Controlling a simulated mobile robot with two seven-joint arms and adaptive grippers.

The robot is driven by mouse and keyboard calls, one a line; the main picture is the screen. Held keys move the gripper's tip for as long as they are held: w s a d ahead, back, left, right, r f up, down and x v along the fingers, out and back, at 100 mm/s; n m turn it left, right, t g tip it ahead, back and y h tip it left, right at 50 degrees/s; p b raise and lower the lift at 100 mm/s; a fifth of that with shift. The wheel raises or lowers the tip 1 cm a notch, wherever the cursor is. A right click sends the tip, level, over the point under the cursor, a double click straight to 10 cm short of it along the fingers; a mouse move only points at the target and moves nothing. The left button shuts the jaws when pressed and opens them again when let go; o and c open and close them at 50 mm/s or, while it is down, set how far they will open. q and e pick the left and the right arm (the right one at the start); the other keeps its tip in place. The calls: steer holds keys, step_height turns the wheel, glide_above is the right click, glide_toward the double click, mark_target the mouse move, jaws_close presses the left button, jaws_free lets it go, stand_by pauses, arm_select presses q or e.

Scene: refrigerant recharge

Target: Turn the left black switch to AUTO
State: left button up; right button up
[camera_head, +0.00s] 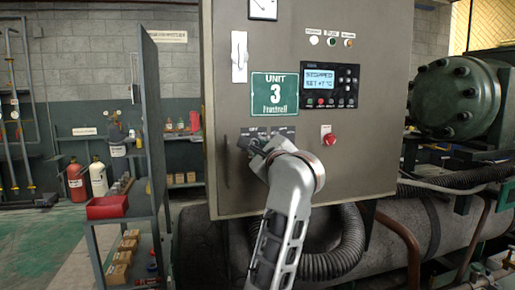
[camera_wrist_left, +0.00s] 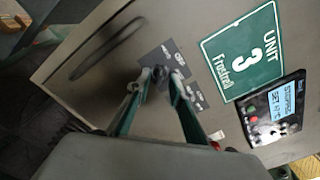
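My left gripper (camera_head: 258,148) is at the lower left of the grey control panel, below the green UNIT 3 sign, and its arm hides part of the panel. In the left wrist view the two fingertips of my left gripper (camera_wrist_left: 160,76) are on either side of the dark knob of the left black switch (camera_wrist_left: 161,71). I cannot tell whether they press on it. The switch's black label plate (camera_wrist_left: 178,58) shows beside the knob, but its lettering and the knob's pointing direction are too small to read. My right gripper is not in view.
The panel also carries a display unit (camera_head: 332,84), a red knob (camera_head: 328,135) and a white lever switch (camera_head: 239,57). A dark handle (camera_wrist_left: 108,47) stands out left of the switch plate. A ribbed hose (camera_head: 338,250) hangs under the panel. A shelf with a red bin (camera_head: 107,207) stands left.

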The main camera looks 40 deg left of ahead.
arm_select(q)
steer(key=shift+w+a, duration=0.35)
steer(key=shift+a, duration=0.05)
steer(key=shift+c, duration=0.5)
jaws_close()
steer(key=shift+d, duration=0.1)
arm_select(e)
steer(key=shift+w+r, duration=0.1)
arm_select(q)
steer(key=shift+s+r+p, duration=0.1)
steer(key=shift+p, duration=0.2)
steer(key=shift+r+m+p, duration=0.1)
steer(key=shift+m+p, duration=1.45)
steer(key=shift+m, duration=0.65)
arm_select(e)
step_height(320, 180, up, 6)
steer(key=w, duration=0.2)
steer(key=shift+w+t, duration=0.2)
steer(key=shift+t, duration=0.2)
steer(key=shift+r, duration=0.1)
